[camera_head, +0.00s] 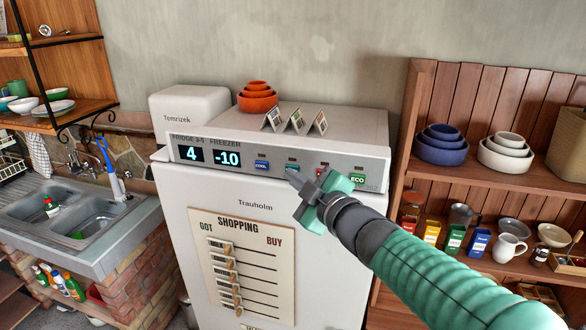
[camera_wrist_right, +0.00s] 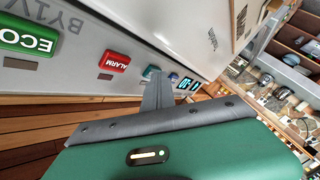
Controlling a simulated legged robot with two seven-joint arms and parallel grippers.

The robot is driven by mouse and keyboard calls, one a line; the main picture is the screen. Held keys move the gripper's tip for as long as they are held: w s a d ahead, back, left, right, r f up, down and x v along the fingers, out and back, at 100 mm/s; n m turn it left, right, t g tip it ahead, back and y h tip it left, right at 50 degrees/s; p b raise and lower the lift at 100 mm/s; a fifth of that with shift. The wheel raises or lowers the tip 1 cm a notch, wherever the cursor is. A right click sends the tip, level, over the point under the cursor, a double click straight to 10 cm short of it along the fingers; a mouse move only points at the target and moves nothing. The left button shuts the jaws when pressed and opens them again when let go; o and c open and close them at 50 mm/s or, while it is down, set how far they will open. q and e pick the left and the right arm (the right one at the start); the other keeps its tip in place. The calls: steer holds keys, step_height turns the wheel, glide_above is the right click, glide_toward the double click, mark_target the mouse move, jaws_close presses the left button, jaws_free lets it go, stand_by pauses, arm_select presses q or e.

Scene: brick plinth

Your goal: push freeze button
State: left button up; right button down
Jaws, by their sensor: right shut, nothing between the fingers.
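A white fridge (camera_head: 270,215) has a grey control panel with several coloured buttons and two displays reading 4 and -10. The teal button (camera_head: 291,168), second from the left between the blue and red ones, is likely the freeze button; its label is unreadable. It also shows in the right wrist view (camera_wrist_right: 150,71), small and partly behind the fingers. My right gripper (camera_head: 292,175) is shut and empty, its fingertips just below the teal button in the head view. In the right wrist view the fingers (camera_wrist_right: 158,92) point towards it. I cannot tell whether they touch. My left gripper is out of view.
The blue COOL button (camera_head: 261,165), red ALARM button (camera_wrist_right: 117,60) and green ECO button (camera_head: 357,178) are on the same panel. Orange bowls (camera_head: 257,98) and small cards (camera_head: 296,120) stand on the fridge. A sink (camera_head: 80,215) is left, a wooden shelf (camera_head: 480,180) right.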

steer(key=shift+a, duration=0.3)
steer(key=shift+s+a+b, duration=0.3)
steer(key=shift+b, duration=0.1)
steer(key=shift+s, duration=0.15)
steer(key=s, duration=0.2)
steer(key=s+a+b, duration=0.1)
steer(key=s+b, duration=0.1)
steer(key=s, duration=0.1)
steer(key=shift+s+a, duration=0.3)
steer(key=shift+a, duration=0.1)
steer(key=shift+w, duration=0.15)
